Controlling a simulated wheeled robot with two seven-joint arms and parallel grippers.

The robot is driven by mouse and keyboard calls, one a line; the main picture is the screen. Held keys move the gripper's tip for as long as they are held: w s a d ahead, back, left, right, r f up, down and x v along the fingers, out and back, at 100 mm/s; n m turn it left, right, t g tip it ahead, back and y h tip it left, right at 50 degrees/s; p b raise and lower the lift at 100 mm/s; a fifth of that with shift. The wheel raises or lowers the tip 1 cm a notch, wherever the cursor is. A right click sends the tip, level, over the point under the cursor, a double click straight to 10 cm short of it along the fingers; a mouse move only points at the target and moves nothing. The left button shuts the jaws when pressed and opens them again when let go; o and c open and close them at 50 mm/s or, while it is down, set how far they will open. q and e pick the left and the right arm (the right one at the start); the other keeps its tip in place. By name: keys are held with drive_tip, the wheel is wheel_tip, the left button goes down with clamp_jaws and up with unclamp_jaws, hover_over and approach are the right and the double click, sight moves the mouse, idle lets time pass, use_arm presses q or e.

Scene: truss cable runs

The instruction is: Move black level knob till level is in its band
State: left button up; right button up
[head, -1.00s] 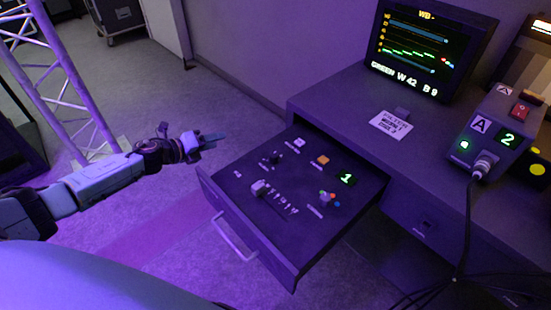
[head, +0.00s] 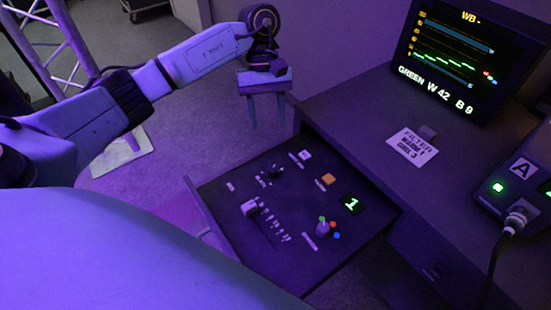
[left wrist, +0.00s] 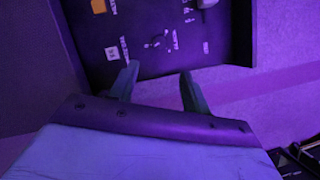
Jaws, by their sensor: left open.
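The pulled-out drawer panel (head: 230,185) carries several controls. A small dark knob (head: 272,174) sits in its upper left part; I take it for the black level knob, but its label is too small to read. It also shows in the left wrist view (left wrist: 157,43), just beyond my fingertips. My left gripper (head: 267,124) is open and empty, fingers pointing down, above the panel's far left edge and apart from the knob. The left wrist view shows its two spread fingers (left wrist: 160,72). The monitor (head: 462,55) shows green traces and reads "GREEN W 42 B 9". My right gripper is not in view.
The panel also holds a pale slider-like knob (head: 251,208), a knob (head: 323,228) with coloured dots, an orange button (head: 325,180) and a green "1" display (head: 351,203). A labelled card (head: 412,146) lies on the desk. A cabled box (head: 520,190) stands right.

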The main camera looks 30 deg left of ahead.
sight(272, 167)
use_arm(q)
drive_tip(key=b+x, duration=0.1)
drive_tip(key=x, duration=1)
drive_tip(key=shift+s+d+f, duration=0.1)
drive_tip(key=shift+s, duration=0.05)
drive_tip(key=shift+x, duration=0.75)
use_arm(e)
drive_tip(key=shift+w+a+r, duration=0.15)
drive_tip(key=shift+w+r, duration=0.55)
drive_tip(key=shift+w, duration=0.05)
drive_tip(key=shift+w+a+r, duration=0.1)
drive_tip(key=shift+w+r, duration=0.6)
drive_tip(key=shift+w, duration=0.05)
use_arm(q)
drive_tip(key=c, duration=1)
